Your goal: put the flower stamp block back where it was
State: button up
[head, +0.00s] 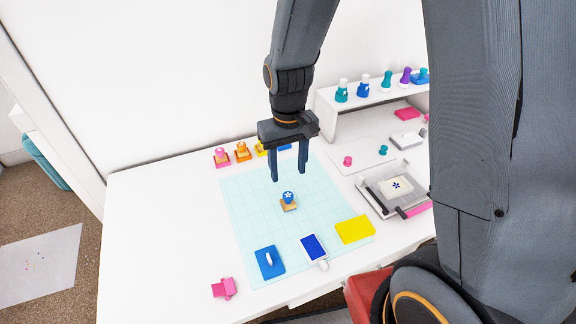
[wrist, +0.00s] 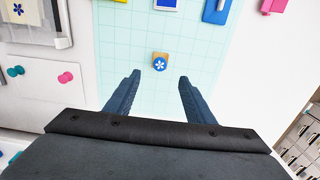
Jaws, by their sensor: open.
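The flower stamp block (head: 288,201) is a small wooden block with a blue top bearing a white flower. It stands on the pale green grid mat (head: 240,211), near the mat's middle. It also shows in the wrist view (wrist: 160,62), beyond and between my fingertips. My gripper (head: 289,178) is open and empty, above the mat and apart from the block. Its two fingers also show in the wrist view (wrist: 159,78). At the mat's back edge stands a row of similar stamp blocks, including a pink one (head: 222,157) and an orange one (head: 242,151); my gripper partly hides the row's right end.
On the mat's front lie a blue block with a white handle (head: 269,262), a blue ink pad (head: 314,247) and a yellow sheet (head: 355,229). A pink punch (head: 223,288) is at front left. A press with a flower card (head: 396,187) and a shelf (head: 376,103) with bottles are right.

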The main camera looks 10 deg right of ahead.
jog(key=s+d+r+m+t, duration=0.1)
jog(key=s+d+r+m, duration=0.1)
jog(key=s+d+r, duration=0.5)
jog(key=shift+s+d, duration=0.6)
jog(key=shift+d, duration=0.4)
jog(key=shift+f, duration=0.1)
